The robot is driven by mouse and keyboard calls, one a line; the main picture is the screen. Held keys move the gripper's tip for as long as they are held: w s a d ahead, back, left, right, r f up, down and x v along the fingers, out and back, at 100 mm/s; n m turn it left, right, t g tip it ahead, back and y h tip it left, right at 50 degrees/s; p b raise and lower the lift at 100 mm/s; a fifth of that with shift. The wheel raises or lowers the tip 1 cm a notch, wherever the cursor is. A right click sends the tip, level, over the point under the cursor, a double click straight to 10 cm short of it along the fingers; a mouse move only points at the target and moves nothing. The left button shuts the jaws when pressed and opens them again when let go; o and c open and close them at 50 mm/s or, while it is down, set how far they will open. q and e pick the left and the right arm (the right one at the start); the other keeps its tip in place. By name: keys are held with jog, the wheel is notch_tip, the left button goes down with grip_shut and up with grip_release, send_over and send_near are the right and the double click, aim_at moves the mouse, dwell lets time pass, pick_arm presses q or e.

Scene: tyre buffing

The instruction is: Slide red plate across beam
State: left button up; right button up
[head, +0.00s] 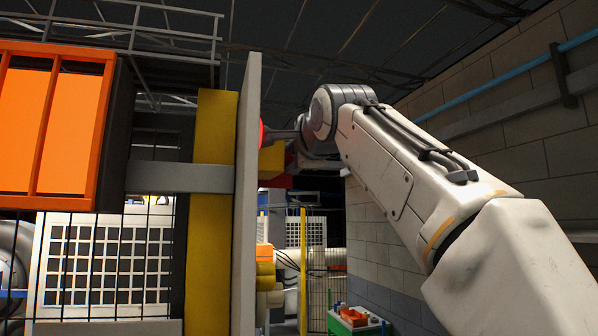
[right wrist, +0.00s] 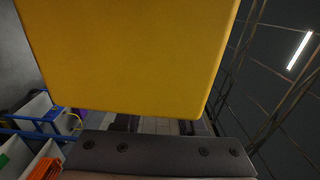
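My right arm reaches from the lower right of the head view up to the middle. Its gripper (head: 283,134) is seen side-on beside the tall pale grey panel (head: 247,190); its fingers are too small and dark to read. A thin red edge (head: 261,133), possibly the red plate, shows between the gripper and the panel. A yellow block (head: 272,158) is just below the gripper, with a small red patch (head: 279,181) under it. In the right wrist view a large yellow surface (right wrist: 130,55) fills the upper middle, above a dark bolted bar (right wrist: 160,155). My left gripper is out of view.
A yellow upright (head: 211,220) and a horizontal grey beam (head: 178,177) stand left of the panel. An orange-framed unit (head: 50,130) is farther left. A block wall with a blue pipe (head: 500,75) runs along the right. A green crate (head: 357,322) stands low behind.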

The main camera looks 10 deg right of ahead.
jog(key=shift+s+d+b, duration=0.1)
jog(key=shift+s+b, duration=0.75)
jog(key=shift+s, duration=1.9)
